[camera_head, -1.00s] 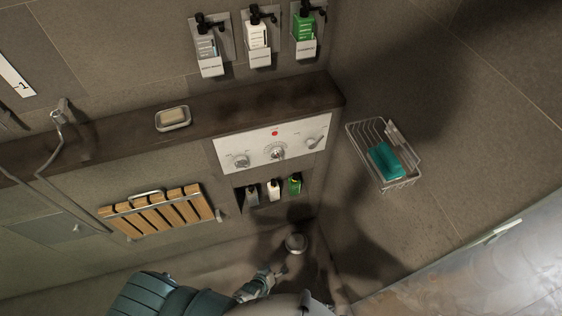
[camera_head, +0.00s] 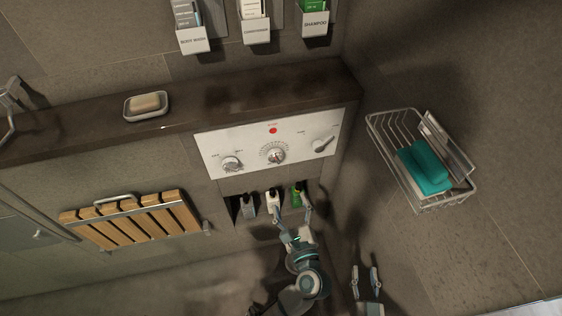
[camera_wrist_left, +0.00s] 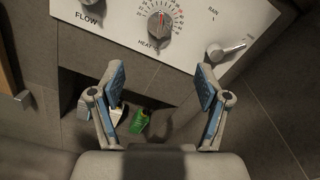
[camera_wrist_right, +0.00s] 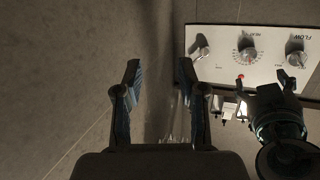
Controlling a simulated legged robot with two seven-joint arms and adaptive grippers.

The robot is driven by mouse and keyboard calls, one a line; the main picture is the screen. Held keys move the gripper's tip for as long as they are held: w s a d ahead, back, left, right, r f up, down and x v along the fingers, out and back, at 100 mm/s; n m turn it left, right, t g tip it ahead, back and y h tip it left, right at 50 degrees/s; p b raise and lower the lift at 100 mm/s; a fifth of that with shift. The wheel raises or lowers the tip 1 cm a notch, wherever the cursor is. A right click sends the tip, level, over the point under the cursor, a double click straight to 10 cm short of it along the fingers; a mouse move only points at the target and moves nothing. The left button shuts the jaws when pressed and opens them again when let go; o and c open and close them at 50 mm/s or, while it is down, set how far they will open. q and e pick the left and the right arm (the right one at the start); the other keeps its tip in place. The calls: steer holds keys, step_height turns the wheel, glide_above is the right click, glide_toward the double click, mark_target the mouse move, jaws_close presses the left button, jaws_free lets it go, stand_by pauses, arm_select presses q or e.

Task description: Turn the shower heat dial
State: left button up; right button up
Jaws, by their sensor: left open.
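The heat dial (camera_head: 276,156) is a round silver knob with a scale around it, in the middle of a white control panel (camera_head: 213,144). In the left wrist view the heat dial (camera_wrist_left: 158,24) is above and between the fingertips, apart from them. My left gripper (camera_head: 293,212) is open and empty, below the panel in front of the niche. My right gripper (camera_head: 365,272) is open and empty, low near the right wall. In the right wrist view the heat dial (camera_wrist_right: 247,54) is to the right of the gripper. The dial is unobstructed.
The flow knob (camera_head: 231,164) and a lever (camera_head: 322,145) flank the dial. A niche with small bottles (camera_head: 272,199) is below. A ledge (camera_head: 80,135) with a soap dish (camera_head: 147,115) runs above. A wire basket (camera_head: 378,128) hangs on the right wall. A folded slatted seat (camera_head: 155,218) is left.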

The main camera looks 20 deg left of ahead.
mark_target(277, 160)
arm_select(q)
steer(key=b+x, duration=0.1)
steer(key=x, duration=1.3)
steer(key=shift+w, duration=0.1)
steer(key=shift+w+a, duration=0.4)
steer(key=shift+w, duration=0.1)
arm_select(e)
steer(key=r, duration=0.1)
steer(key=r+t, duration=0.1)
steer(key=shift+d+r+t, duration=0.25)
steer(key=shift+r+t, duration=0.15)
arm_select(q)
steer(key=c, duration=1.2)
steer(key=shift+o, duration=0.2)
